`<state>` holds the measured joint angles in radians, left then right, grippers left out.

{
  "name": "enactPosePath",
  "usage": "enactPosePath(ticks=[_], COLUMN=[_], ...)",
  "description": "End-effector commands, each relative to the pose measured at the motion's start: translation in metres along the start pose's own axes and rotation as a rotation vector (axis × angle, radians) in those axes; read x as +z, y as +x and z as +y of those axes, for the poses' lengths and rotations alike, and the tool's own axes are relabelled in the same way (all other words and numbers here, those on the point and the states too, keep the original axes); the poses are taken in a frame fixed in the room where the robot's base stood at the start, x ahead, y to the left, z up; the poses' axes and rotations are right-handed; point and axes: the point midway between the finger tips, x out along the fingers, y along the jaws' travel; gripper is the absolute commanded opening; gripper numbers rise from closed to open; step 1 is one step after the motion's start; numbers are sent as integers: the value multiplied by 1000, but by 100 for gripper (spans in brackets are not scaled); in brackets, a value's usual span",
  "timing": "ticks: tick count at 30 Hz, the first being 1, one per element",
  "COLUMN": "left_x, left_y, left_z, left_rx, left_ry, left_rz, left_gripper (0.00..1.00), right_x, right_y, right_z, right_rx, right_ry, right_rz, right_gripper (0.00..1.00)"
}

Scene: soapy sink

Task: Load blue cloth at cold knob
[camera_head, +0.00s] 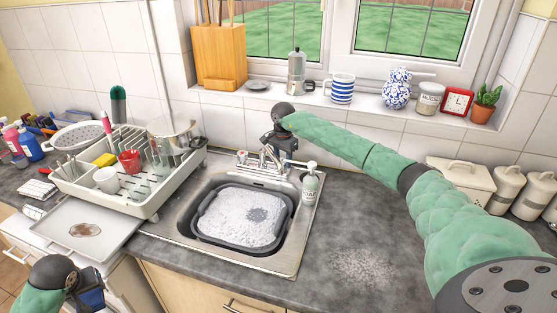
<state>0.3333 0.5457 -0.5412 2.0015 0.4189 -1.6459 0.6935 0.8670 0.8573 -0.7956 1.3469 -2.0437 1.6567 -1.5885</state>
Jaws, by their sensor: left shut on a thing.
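My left gripper (92,299) is at the bottom left, in front of the counter. It is shut on a dark blue thing, most likely the blue cloth, which is largely hidden and cut off by the frame's lower edge. My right arm reaches in from the right, and my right gripper (277,148) points down at the chrome tap (264,158) behind the sink. Its fingers are small and dark, so I cannot tell whether they are open. The tap's knobs are small, and I cannot tell which is the cold one.
A grey basin of suds (240,215) sits in the steel sink (170,222). A soap bottle (310,184) stands right of the tap. A loaded dish rack (150,205) and its drain tray (60,222) are at left.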

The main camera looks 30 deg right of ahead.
Motion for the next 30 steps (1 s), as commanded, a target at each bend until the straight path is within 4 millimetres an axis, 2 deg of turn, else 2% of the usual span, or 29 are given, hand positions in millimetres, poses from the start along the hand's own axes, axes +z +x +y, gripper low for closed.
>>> enactPosePath(ticks=[13, 19, 29, 30], left_x=[16, 18, 18, 18], left_y=[39, 44, 44, 44], left_z=[0, 0, 0, 0], left_rx=[0, 0, 0, 0], left_ry=[0, 0, 0, 0], left_rz=[0, 0, 0, 0], left_gripper=[43, 43, 43, 43], right_x=[-1, 0, 0, 0], right_y=[2, 0, -1, -1], right_z=[-2, -3, -3, -3], right_rx=[-2, -2, -2, -2], right_ry=[311, 396, 406, 406], right_rz=[1, 0, 0, 0], right_gripper=[20, 20, 20, 49])
